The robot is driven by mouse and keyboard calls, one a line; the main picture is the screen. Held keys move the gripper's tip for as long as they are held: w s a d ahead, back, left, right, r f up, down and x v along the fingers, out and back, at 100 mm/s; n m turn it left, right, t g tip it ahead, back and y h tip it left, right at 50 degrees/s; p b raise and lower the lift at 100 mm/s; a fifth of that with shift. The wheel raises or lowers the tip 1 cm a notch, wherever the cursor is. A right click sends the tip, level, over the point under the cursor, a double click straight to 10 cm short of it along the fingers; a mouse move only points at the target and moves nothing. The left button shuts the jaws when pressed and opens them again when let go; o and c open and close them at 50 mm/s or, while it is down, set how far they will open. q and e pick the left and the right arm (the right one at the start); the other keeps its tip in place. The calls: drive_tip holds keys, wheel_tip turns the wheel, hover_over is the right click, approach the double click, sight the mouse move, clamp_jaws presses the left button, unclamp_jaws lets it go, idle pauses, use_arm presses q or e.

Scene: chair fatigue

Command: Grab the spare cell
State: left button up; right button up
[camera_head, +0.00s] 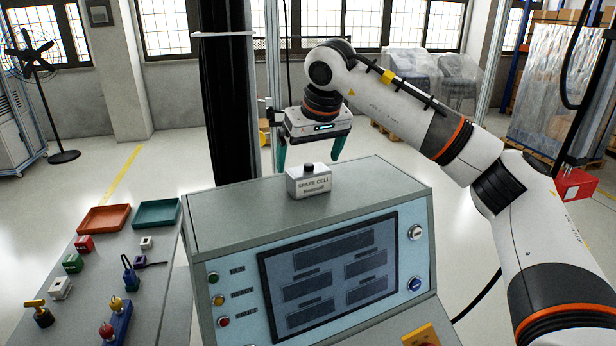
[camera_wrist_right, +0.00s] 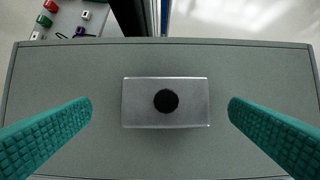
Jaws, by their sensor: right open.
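The spare cell (camera_head: 309,183) is a small light grey block with a black knob on top and "SPARE CELL" lettering on its front. It sits upright on the flat top of the control console (camera_head: 230,210). My right gripper (camera_head: 309,158) is open above it, with green fingers pointing down. In the right wrist view the spare cell (camera_wrist_right: 140,100) lies between the two spread fingers (camera_wrist_right: 160,112), with a gap on each side. The fingers do not touch it. My left gripper is not in view.
A side table (camera_head: 150,300) at left holds a red tray (camera_head: 103,219), a teal tray (camera_head: 158,213), and several small coloured blocks and tools. A dark column (camera_head: 228,90) stands behind the console. The console top around the cell is clear.

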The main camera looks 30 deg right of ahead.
sight(309, 170)
drive_tip(key=p+x, duration=0.2)
drive_tip(key=shift+d+f, duration=0.3)
drive_tip(key=shift+x, duration=1.05)
drive_tip(key=shift+w+f, duration=0.1)
drive_tip(key=shift+f, duration=0.15)
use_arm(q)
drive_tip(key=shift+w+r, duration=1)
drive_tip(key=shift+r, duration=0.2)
use_arm(e)
drive_tip(key=shift+r, duration=0.1)
drive_tip(key=c, duration=1.4)
